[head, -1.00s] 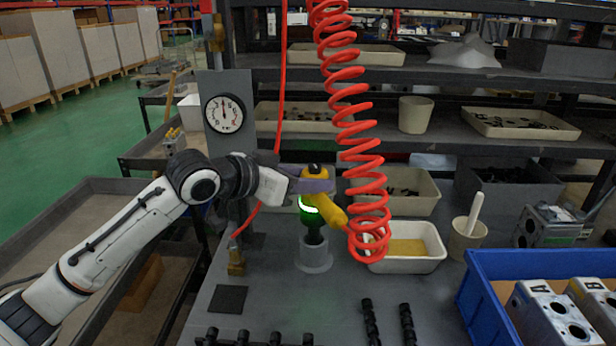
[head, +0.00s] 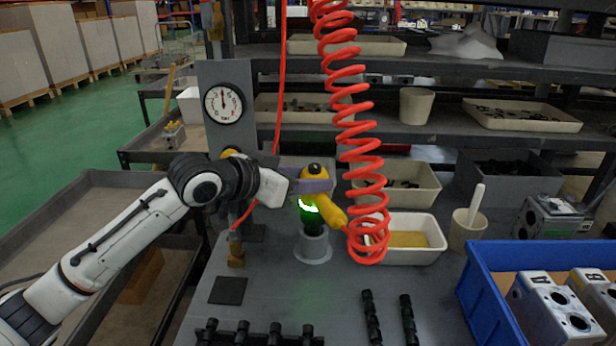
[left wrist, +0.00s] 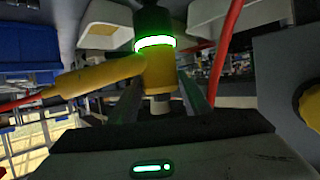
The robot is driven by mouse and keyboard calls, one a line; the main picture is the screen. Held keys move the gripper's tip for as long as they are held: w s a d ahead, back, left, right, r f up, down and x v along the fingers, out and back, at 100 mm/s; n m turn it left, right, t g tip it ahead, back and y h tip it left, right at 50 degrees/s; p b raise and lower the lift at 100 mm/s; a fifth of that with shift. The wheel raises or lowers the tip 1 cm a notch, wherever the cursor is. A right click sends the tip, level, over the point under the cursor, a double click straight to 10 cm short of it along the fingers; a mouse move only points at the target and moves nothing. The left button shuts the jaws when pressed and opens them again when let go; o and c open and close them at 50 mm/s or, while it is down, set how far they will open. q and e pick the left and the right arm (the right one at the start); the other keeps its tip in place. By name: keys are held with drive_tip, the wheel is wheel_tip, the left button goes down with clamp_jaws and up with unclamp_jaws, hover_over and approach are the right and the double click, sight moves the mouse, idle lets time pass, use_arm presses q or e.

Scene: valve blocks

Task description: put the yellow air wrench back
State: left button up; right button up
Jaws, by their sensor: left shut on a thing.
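The yellow air wrench (head: 322,205) is held by my left gripper (head: 315,182) directly over the grey round holder (head: 313,246) on the bench. Its dark lower end, with a glowing green ring, points down and seems to be at or inside the holder's mouth; the exact depth is hard to tell. The red coiled hose (head: 362,150) hangs in front and to the right of it. In the left wrist view the yellow wrench (left wrist: 125,72) shows between the fingers, with the green ring lit. My right gripper is not in view.
A pressure gauge (head: 223,103) stands on a panel behind my left arm. A white tray with yellow contents (head: 432,258) sits right of the holder. A blue crate (head: 480,285) with valve blocks is at the right. Black sockets (head: 371,318) lie at the front.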

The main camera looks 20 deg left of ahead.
sight(308, 205)
use_arm(q)
drive_tip(key=shift+f+b, duration=0.5)
drive_tip(key=shift+f, duration=0.75)
idle(0.5)
drive_tip(key=o, duration=1.5)
drive_tip(key=shift+c, duration=0.2)
drive_tip(key=shift+s+f, duration=0.1)
drive_tip(key=shift+f, duration=0.5)
drive_tip(key=v, duration=1)
drive_tip(key=shift+r, duration=0.4)
drive_tip(key=shift+a, duration=0.1)
